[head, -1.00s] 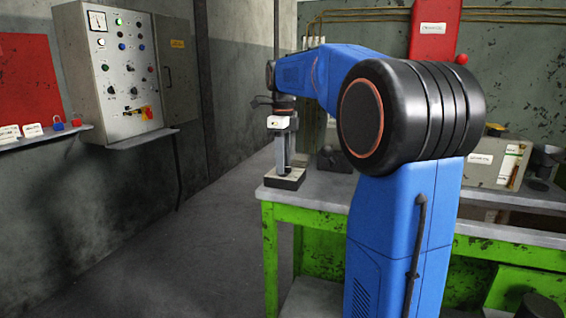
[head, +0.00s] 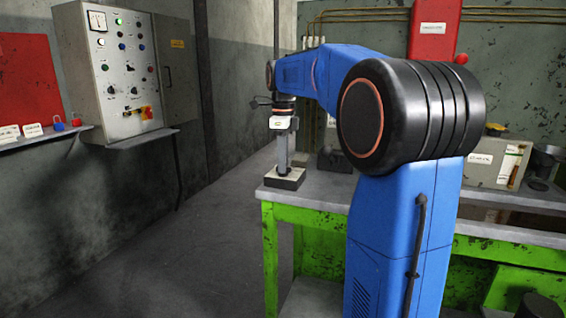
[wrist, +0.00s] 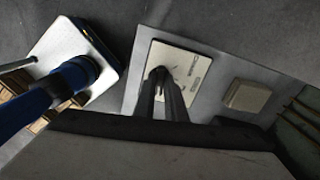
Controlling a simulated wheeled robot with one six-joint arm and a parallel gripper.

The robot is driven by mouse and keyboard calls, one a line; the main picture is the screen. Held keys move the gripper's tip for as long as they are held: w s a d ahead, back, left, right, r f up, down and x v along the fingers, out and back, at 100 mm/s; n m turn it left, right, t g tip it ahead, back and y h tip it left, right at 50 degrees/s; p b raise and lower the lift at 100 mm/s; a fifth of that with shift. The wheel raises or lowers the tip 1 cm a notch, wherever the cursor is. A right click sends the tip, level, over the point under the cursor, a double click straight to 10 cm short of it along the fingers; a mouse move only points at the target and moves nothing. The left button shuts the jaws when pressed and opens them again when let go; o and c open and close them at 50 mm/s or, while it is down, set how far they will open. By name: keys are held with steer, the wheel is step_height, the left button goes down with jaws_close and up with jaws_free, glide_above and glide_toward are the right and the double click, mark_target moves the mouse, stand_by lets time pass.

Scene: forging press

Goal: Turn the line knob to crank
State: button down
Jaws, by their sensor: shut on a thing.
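My gripper (head: 283,165) points straight down at the left end of the green-legged bench, over a small dark-edged box with a light top (head: 285,179). In the wrist view my gripper (wrist: 160,78) reaches onto a pale label plate (wrist: 188,68) with small dark print that I cannot read fully. The fingers are shut on the line knob, which is mostly hidden between the fingertips. A dark mark shows at the tips. I cannot tell which position the knob points to.
A beige block (wrist: 246,96) lies right of the plate in the wrist view. A grey control cabinet (head: 126,75) hangs on the left wall. A labelled box (head: 487,160) stands farther right on the bench (head: 325,192). The floor left of the bench is clear.

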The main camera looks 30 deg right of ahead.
steer(key=n, duration=1.3)
steer(key=shift+n, duration=0.3)
steer(key=n, duration=1.1)
steer(key=shift+n, duration=0.3)
steer(key=c, duration=1.8)
jaws_free()
steer(key=shift+r, duration=0.15)
